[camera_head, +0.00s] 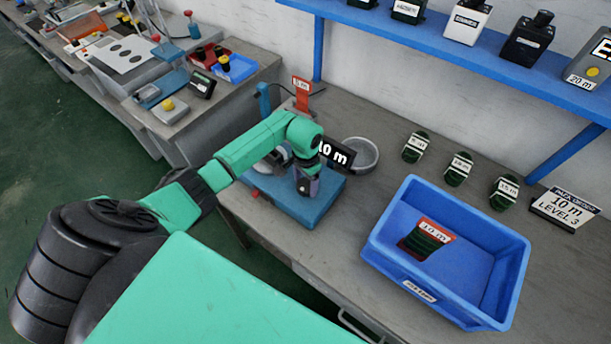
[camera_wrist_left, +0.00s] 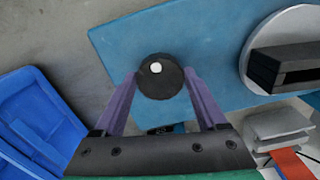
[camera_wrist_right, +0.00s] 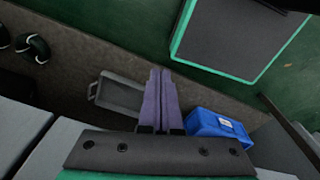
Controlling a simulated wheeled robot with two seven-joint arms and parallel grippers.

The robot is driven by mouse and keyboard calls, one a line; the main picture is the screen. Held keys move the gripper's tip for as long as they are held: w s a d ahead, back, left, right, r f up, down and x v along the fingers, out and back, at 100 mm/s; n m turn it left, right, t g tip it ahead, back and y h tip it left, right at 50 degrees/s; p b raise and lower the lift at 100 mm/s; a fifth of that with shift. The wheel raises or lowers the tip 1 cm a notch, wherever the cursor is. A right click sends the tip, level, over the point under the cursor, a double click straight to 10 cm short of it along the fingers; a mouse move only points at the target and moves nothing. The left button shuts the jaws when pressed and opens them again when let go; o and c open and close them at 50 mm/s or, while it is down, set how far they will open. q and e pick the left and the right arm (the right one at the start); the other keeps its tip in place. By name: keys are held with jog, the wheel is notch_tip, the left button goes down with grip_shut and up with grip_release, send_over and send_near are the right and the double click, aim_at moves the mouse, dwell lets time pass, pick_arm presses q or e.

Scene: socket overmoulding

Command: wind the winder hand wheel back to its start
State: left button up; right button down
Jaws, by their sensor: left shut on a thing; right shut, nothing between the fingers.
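The winder's blue base (camera_head: 327,202) stands on the bench, partly hidden under my left arm. The left wrist view shows its blue plate (camera_wrist_left: 125,45) and, at the right, a pale disc (camera_wrist_left: 255,72) with a dark bar across it. My left gripper (camera_head: 305,188) is over the base, pointing down. In the left wrist view its purple fingers (camera_wrist_left: 160,80) are shut on a round black knob (camera_wrist_left: 158,88) with a white centre, apparently the hand wheel's handle. A black display (camera_head: 336,154) reads 10 m. My right gripper (camera_wrist_right: 160,75) is shut and empty, away from the winder.
A blue bin (camera_head: 465,307) holding a dark coil with a red 10 m label (camera_head: 427,238) stands right of the winder. A grey bowl (camera_head: 360,153) is behind it. Several coils (camera_head: 459,168) and a level sign (camera_head: 564,207) stand further right. A blue shelf (camera_head: 420,32) runs above.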

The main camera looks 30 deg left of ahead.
aim_at(305, 185)
pick_arm(q)
jog(key=shift+w+r, duration=0.1)
jog(key=shift+w, duration=0.05)
jog(key=o, duration=1.3)
notch_tip(305, 185, up, 14)
jog(key=shift+r+b, duration=0.25)
jog(key=shift+b, duration=0.35)
